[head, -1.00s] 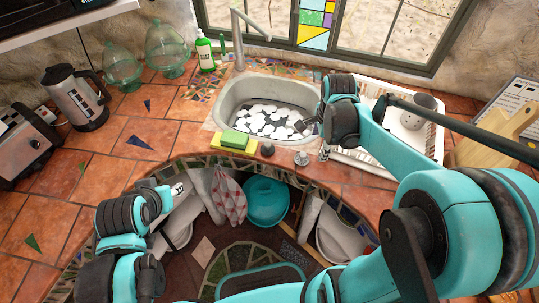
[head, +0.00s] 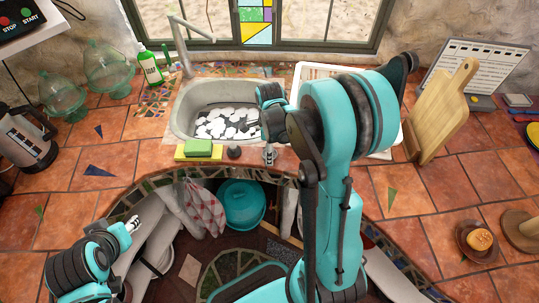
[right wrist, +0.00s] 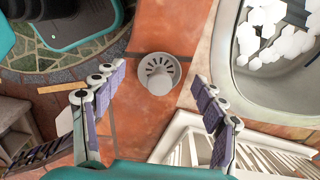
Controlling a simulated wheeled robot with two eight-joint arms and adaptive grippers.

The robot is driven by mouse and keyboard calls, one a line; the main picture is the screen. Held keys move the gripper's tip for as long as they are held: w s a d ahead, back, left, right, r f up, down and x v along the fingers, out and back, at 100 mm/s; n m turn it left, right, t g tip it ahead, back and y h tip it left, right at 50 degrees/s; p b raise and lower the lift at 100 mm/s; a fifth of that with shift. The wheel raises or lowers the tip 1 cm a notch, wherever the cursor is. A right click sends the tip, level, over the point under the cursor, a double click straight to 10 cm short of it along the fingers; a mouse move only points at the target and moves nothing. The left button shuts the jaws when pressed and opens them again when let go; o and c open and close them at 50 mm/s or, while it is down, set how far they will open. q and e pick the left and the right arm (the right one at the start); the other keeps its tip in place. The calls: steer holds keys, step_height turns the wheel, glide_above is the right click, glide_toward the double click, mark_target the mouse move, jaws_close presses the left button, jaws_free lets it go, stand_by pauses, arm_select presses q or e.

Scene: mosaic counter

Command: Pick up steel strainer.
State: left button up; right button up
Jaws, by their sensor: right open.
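The steel strainer (right wrist: 160,73), a small round grey piece with slots around its rim and a central knob, sits on the terracotta counter beside the sink. My right gripper (right wrist: 158,86) is open and empty in the right wrist view. Its two fingers stand apart, left and right of the strainer in the picture, with no visible contact. In the head view the strainer (head: 270,158) is small at the counter's front edge, close under my right arm. My left gripper (head: 132,224) hangs at lower left, away from the strainer; its finger opening is unclear.
The sink basin (head: 182,118) holds white pieces. A green sponge (head: 198,148) and a dark stopper (head: 234,152) lie along its front edge. A white dish rack (right wrist: 185,125) stands close to my right fingers. A cutting board (head: 445,110) leans at right.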

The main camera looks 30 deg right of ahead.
jaws_close()
steer(key=shift+r, duration=0.15)
